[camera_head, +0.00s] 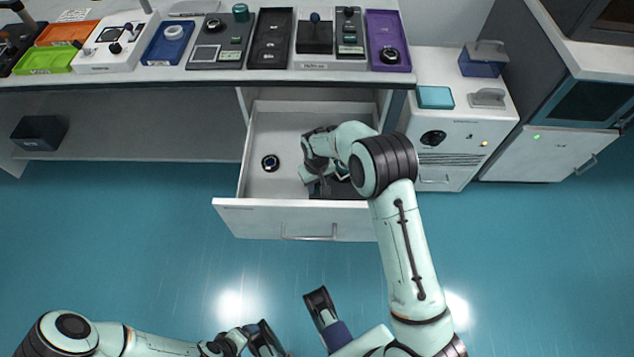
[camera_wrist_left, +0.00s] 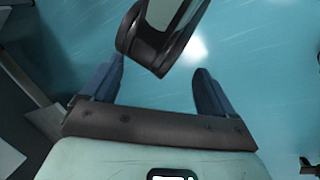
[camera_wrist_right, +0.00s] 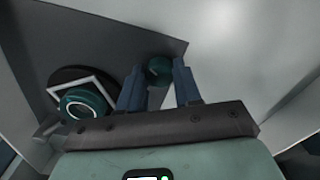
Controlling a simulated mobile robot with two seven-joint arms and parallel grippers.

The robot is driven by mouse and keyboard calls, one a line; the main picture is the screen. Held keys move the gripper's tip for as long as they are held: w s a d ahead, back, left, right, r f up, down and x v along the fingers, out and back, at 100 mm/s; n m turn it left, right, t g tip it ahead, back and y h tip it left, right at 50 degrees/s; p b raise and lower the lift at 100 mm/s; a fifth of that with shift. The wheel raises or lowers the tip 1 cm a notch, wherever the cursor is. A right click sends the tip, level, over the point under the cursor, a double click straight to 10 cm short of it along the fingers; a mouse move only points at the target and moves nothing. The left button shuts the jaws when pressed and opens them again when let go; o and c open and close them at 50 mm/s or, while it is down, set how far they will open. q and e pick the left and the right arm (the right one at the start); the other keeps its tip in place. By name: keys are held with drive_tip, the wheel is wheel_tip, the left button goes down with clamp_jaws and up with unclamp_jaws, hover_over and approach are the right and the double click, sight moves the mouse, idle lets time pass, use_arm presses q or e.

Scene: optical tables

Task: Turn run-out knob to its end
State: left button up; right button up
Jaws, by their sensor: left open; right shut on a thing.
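A dark unit (camera_head: 345,189) lies in the right part of the open drawer, partly hidden under my right arm. In the right wrist view its dark panel (camera_wrist_right: 40,60) carries a large teal round knob (camera_wrist_right: 83,102) in a pale square frame, and a small teal knob (camera_wrist_right: 159,68). My right gripper (camera_wrist_right: 158,82) is shut on this small teal knob, one finger on each side. I cannot read any label, so I cannot tell which knob is the run-out knob. My left gripper (camera_wrist_left: 159,68) is open and empty, low over the blue floor, far from the drawer.
The white drawer (camera_head: 230,208) stands pulled out, with a small round black piece (camera_head: 270,163) inside at left. Above it, the worktop (camera_head: 190,78) holds several trays and devices. A white cabinet (camera_head: 455,165) stands at right. The floor in front (camera_head: 150,240) is clear.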

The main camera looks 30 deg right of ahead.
sight(316, 186)
drive_tip(key=m, duration=0.3)
drive_tip(key=shift+m+p, duration=0.35)
drive_tip(key=shift+m, duration=0.05)
drive_tip(key=m, duration=0.2)
drive_tip(key=shift+m+p, duration=0.3)
drive_tip(key=shift+m, duration=0.1)
drive_tip(key=m+p, duration=0.1)
drive_tip(key=m, duration=0.2)
drive_tip(key=shift+w+m, duration=0.1)
drive_tip(key=shift+m, duration=0.2)
use_arm(q)
drive_tip(key=shift+g+h, duration=0.3)
drive_tip(key=shift+g, duration=0.3)
drive_tip(key=s+r, duration=0.1)
drive_tip(key=s+d+r, duration=0.1)
drive_tip(key=s+r, duration=0.1)
drive_tip(key=shift+s+d, duration=0.3)
use_arm(e)
drive_tip(key=shift+a+m, duration=0.1)
drive_tip(key=shift+m, duration=0.5)
use_arm(q)
drive_tip(key=shift+r, duration=0.1)
use_arm(e)
drive_tip(key=shift+m, duration=0.3)
drive_tip(key=o, duration=1)
drive_tip(key=shift+o, duration=0.2)
